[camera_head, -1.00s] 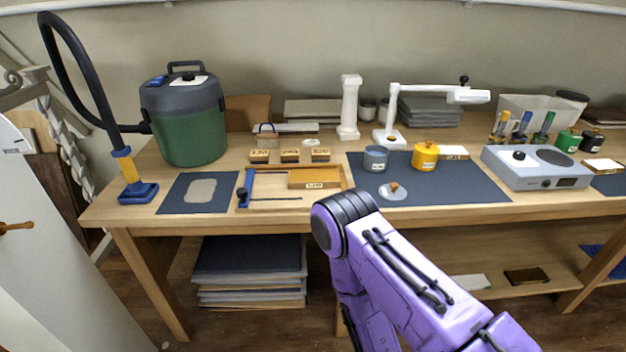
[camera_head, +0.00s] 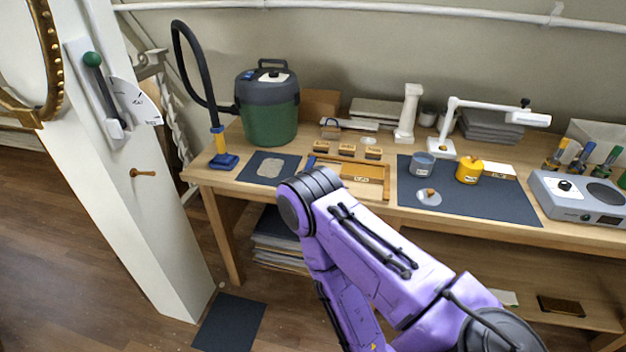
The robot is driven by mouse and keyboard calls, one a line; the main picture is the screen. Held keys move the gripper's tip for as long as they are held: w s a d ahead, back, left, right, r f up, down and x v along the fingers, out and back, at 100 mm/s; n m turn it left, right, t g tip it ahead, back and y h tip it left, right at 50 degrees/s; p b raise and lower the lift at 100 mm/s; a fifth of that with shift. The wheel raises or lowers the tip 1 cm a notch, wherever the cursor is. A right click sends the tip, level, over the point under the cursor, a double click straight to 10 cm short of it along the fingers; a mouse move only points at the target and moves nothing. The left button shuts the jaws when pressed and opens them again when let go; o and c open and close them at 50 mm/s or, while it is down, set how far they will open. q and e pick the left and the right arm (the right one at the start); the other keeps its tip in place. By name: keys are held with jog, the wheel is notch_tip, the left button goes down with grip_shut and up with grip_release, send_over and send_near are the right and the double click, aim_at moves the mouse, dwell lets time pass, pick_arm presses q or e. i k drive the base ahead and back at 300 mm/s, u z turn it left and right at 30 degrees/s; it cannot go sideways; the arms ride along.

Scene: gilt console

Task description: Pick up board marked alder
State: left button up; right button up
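A flat wooden board (camera_head: 362,172) with a small pale label lies in a shallow wooden tray (camera_head: 386,190) on the workbench. The label is too small to read for certain, so I cannot tell if it says alder. Several other labelled pieces stand near it, including small wooden blocks (camera_head: 346,150) in a row behind the tray. A purple arm of mine reaches up from the lower right, and its bend covers the tray's front left part. Neither gripper shows in the head view.
A green and grey vacuum (camera_head: 270,112) stands at the bench's back left, with its hose nozzle (camera_head: 222,160) by the left edge.

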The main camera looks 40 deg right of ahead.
aim_at(373, 175)
jog(key=u, duration=0.15)
jog(key=i, duration=0.4)
jog(key=z, duration=0.9)
jog(key=i, duration=1)
jog(key=z, duration=1.1)
